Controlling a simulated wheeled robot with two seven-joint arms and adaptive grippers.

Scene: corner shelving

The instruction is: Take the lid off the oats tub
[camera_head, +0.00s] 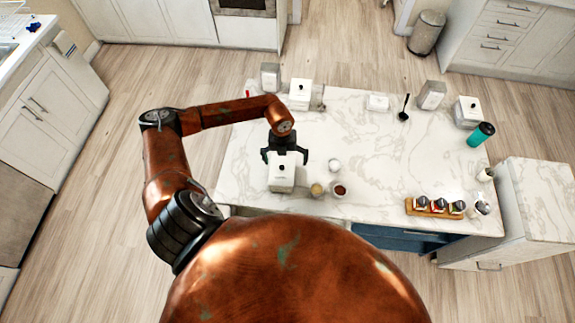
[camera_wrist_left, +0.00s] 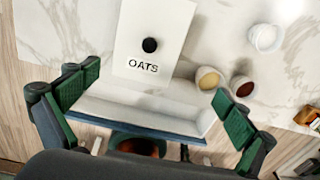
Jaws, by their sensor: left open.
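The white oats tub (camera_head: 282,180) stands on the marble counter near its front edge. In the left wrist view its white top, the lid (camera_wrist_left: 135,30), carries a round black knob (camera_wrist_left: 150,45), with the word OATS below it. The lid appears to be on the tub. My left gripper (camera_head: 284,156) is open and empty above the far part of the tub, partly hiding it. In the left wrist view its spread fingers (camera_wrist_left: 157,88) are apart from the knob, which lies beyond them. My right gripper is not in view.
Small bowls (camera_head: 340,190) and a white cup (camera_head: 334,165) stand close to the right of the tub. Other canisters (camera_head: 300,95) stand at the back. A wooden rack of jars (camera_head: 434,207) and a teal bottle (camera_head: 481,134) are at the right. The counter's middle (camera_head: 390,160) is clear.

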